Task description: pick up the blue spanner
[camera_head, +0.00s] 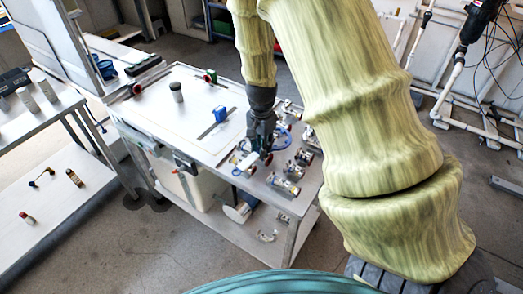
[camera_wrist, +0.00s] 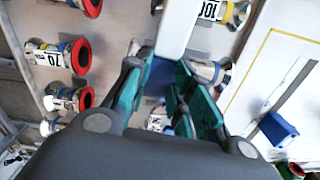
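The blue spanner cannot be made out for certain. In the head view a blue curved shape (camera_head: 281,138) shows on the table beside my gripper (camera_head: 262,150), which points down over the table's right part among metal fittings. In the wrist view my gripper's teal fingers (camera_wrist: 166,75) lean toward each other with a narrow gap between their tips. A white bar-like thing (camera_wrist: 178,25) reaches down to the tips, with dark blue below it in the gap. I cannot tell whether the fingers touch either one.
The white worktable (camera_head: 160,105) holds several metal fittings (camera_head: 284,186) near its right edge. Labelled fittings with red rings (camera_wrist: 80,56) stand close in the wrist view. A blue block (camera_head: 220,114) and a dark cylinder (camera_head: 176,91) stand on the clearer left part.

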